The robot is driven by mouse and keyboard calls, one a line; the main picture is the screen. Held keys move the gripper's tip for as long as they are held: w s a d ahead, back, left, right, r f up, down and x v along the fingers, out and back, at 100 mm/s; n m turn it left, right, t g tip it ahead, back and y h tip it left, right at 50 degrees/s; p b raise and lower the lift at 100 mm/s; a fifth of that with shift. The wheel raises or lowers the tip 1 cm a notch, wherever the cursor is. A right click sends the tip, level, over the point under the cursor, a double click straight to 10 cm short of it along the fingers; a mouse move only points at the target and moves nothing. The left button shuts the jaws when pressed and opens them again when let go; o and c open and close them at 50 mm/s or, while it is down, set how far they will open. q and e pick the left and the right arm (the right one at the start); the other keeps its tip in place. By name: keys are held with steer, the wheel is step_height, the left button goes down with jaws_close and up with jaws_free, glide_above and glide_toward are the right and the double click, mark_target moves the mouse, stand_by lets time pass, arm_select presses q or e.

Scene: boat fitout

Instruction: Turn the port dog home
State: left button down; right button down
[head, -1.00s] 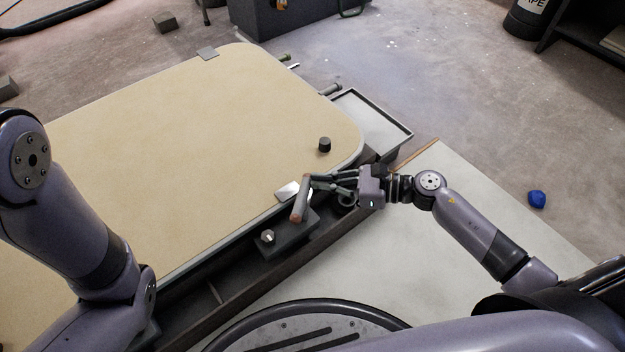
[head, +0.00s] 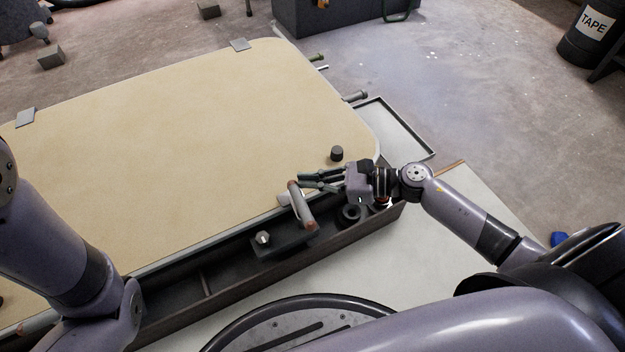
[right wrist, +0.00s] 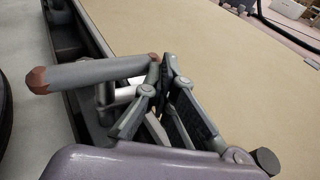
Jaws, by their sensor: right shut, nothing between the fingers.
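The port dog's handle (head: 301,206) is a grey bar with reddish ends, at the near edge of the tan panel (head: 200,140). In the head view it slants from upper left to lower right. In the right wrist view the handle (right wrist: 95,73) lies across the left, with one end close to the fingertips. My right gripper (head: 303,181) is shut and empty, its fingertips beside the handle's upper end. I cannot tell if they touch it. The fingers (right wrist: 165,68) also show in the right wrist view. My left arm shows at the left, but its gripper is out of view.
A dark block with a bolt (head: 263,238) sits in the dark trough (head: 190,302) along the panel's near edge. A black knob (head: 337,153) stands on the panel near its right corner. A shallow tray (head: 405,135) lies beyond that corner. The panel's middle is clear.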

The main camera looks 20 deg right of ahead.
steer(key=shift+w+a, duration=0.15)
steer(key=shift+a, duration=0.1)
stand_by(0.4)
steer(key=shift+d, duration=0.1)
